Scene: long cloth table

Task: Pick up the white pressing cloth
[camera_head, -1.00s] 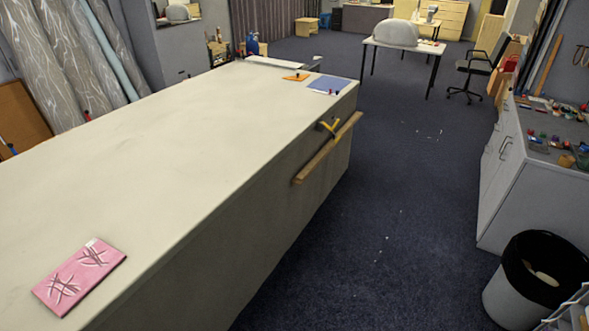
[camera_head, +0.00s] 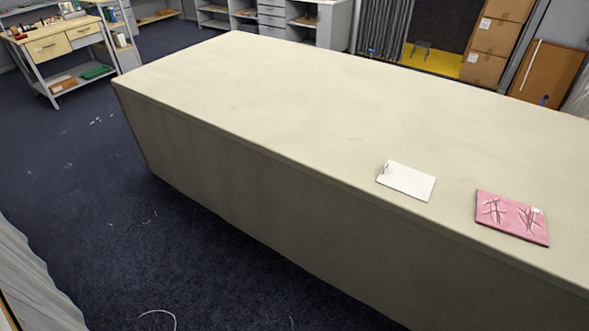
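A small white folded cloth (camera_head: 406,181) lies flat on the long cloth-covered table (camera_head: 270,95), near its front edge and right of the middle. It has a small dark mark at its left end. A pink folded cloth (camera_head: 512,217) with dark and white line marks and a small white tag lies just to its right, apart from it. My gripper is not in view, so its distance from the white cloth does not show.
The left and middle of the tabletop are bare. Dark carpet (camera_head: 90,190) lies open in front and left of the table. A wooden workbench with drawers (camera_head: 62,43) stands at the far left. Grey shelves (camera_head: 275,18) and cardboard boxes (camera_head: 490,48) stand behind.

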